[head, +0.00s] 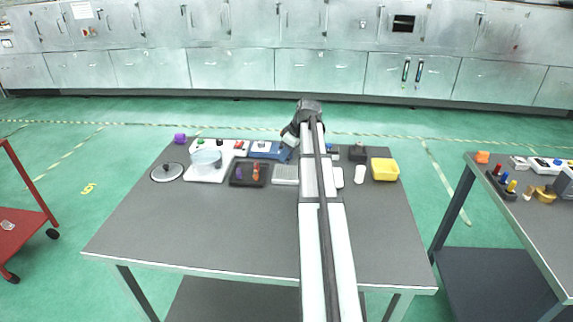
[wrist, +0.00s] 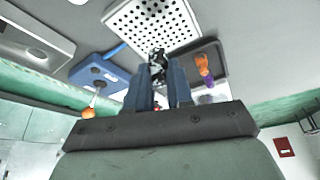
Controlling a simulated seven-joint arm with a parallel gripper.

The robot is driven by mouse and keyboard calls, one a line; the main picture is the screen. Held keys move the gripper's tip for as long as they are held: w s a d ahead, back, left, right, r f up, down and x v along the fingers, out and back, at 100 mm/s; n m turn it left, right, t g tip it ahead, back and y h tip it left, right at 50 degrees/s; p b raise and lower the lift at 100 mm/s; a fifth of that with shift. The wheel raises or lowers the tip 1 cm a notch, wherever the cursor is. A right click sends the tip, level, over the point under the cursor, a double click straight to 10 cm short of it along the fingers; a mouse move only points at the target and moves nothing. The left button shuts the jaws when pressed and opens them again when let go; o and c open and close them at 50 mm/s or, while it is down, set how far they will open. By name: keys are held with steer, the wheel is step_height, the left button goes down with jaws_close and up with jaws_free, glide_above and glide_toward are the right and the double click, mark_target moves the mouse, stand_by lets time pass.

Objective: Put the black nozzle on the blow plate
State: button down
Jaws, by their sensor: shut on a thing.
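My gripper (wrist: 161,72) is shut on the black nozzle (wrist: 157,58), which shows as a small dark, shiny piece between the two blue fingertips in the wrist view. The blow plate, a pale plate with rows of dark holes (wrist: 148,22), lies just beyond the fingertips there. The nozzle appears apart from the plate, but its height above the table is hard to tell. In the head view the blow plate (head: 285,174) sits in the middle of the table, left of my arm. My gripper (head: 284,155) is behind it, near the blue unit, and the nozzle cannot be made out.
A black tray (head: 236,184) with purple and orange pieces lies left of the plate. A blue unit (wrist: 80,70) lies close by. A clear bowl (head: 207,160), a glass lid (head: 167,173) and a yellow box (head: 385,169) stand around. The table's front is clear.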

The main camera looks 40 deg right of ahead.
mark_target(287, 163)
steer(key=shift+f, duration=2.05)
steer(key=shift+f, duration=0.15)
steer(key=c, duration=1)
jaws_free()
steer(key=v, duration=1.2)
steer(key=shift+w, duration=0.1)
